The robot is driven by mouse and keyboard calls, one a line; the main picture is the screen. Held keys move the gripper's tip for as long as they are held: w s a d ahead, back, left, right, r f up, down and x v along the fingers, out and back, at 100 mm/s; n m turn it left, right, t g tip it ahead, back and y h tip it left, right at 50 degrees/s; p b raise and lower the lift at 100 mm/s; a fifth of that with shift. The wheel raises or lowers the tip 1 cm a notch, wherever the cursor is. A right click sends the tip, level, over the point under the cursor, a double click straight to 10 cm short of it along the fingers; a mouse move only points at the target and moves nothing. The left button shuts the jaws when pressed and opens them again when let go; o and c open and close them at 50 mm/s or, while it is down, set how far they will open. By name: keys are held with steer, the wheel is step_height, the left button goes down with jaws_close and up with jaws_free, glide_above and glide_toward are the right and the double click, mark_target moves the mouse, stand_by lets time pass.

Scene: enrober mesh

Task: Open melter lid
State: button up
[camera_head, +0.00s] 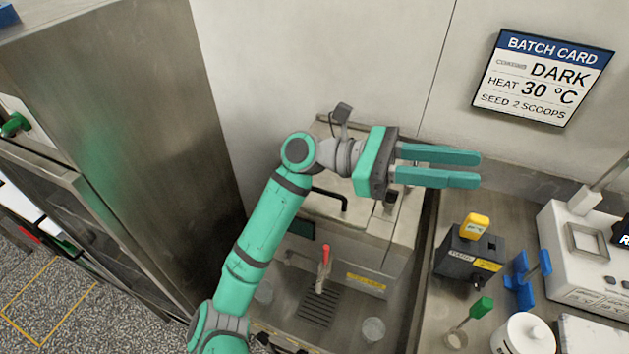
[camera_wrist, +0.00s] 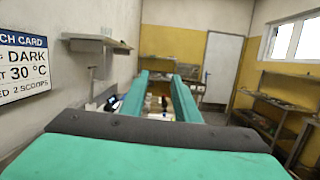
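The melter (camera_head: 384,243) is a steel box machine below my arm, with a red-handled tap over a drip grate at its front. Its lid (camera_head: 318,208) lies flat and closed on top, with a black bar handle (camera_head: 331,197). My arm and gripper hide part of the lid. My gripper (camera_head: 479,166) is above and to the right of the handle, apart from it, with its fingers pointing right. The two teal fingers are spread with an empty gap between them. They also show in the wrist view (camera_wrist: 158,76), facing across the room.
A tall steel cabinet (camera_head: 170,110) stands close on the left. On the right counter are a dark box with a yellow-topped piece (camera_head: 474,226), a blue holder (camera_head: 522,280), a white pot (camera_head: 524,335) and a white machine (camera_head: 590,262). A batch card (camera_head: 541,77) hangs on the wall.

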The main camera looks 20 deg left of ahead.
steer(key=w+a+f+t+y, duration=0.2)
steer(key=a+f+y, duration=0.1)
steer(key=a+y, duration=0.2)
steer(key=y, duration=1.1)
glide_toward(319, 189)
steer(key=shift+t, duration=0.4)
steer(key=x, duration=0.7)
steer(key=shift+s+d+f, duration=0.1)
steer(key=shift+s+f, duration=0.1)
steer(key=shift+s, duration=0.15)
jaws_close()
